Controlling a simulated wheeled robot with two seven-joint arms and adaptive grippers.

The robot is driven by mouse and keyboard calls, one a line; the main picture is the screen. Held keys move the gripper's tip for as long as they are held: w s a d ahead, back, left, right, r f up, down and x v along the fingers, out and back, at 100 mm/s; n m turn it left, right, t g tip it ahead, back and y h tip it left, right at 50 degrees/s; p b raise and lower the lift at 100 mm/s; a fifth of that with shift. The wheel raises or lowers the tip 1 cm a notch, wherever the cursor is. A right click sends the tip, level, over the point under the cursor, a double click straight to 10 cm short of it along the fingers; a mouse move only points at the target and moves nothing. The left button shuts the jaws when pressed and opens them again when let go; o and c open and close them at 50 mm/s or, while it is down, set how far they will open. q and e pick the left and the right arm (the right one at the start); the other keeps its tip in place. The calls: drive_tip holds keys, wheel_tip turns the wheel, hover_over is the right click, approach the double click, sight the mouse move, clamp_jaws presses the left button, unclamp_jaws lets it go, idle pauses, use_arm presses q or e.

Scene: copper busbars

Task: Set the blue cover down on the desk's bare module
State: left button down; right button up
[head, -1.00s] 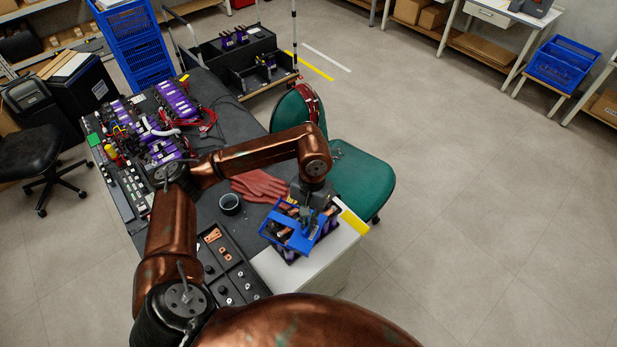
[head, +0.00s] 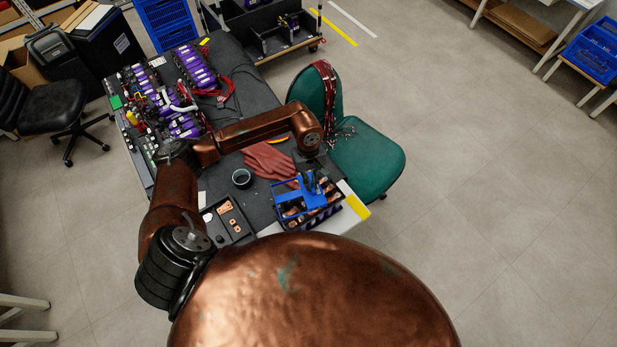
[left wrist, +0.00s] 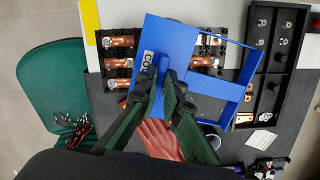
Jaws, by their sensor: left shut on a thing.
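The module has black holders with copper busbars, and these show on both sides of the cover's solid panel. In the head view the module (head: 303,214) sits at the desk's near right corner. I cannot tell whether cover and module touch. My right gripper is not in view.
A black tray of small parts (head: 230,222) lies left of the module, with a dark cup (head: 241,178) and red gloves (head: 268,160) behind. Purple modules with wiring (head: 195,68) fill the desk's far end. A green chair (head: 364,158) stands close on the right.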

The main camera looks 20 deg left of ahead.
use_arm(q)
drive_tip(key=n+p, duration=0.2)
drive_tip(key=f+p, duration=0.1)
drive_tip(key=shift+s+a+n, duration=0.2)
drive_tip(key=shift+a+n, duration=0.05)
drive_tip(key=shift+n, duration=0.15)
drive_tip(key=shift+f, duration=0.1)
drive_tip(key=shift+a+f+n, duration=0.1)
drive_tip(key=shift+f+n, duration=0.2)
drive_tip(key=shift+f, duration=1.4)
drive_tip(key=shift+f+b, duration=0.25)
drive_tip(key=shift+b, duration=0.05)
drive_tip(key=shift+f, duration=0.1)
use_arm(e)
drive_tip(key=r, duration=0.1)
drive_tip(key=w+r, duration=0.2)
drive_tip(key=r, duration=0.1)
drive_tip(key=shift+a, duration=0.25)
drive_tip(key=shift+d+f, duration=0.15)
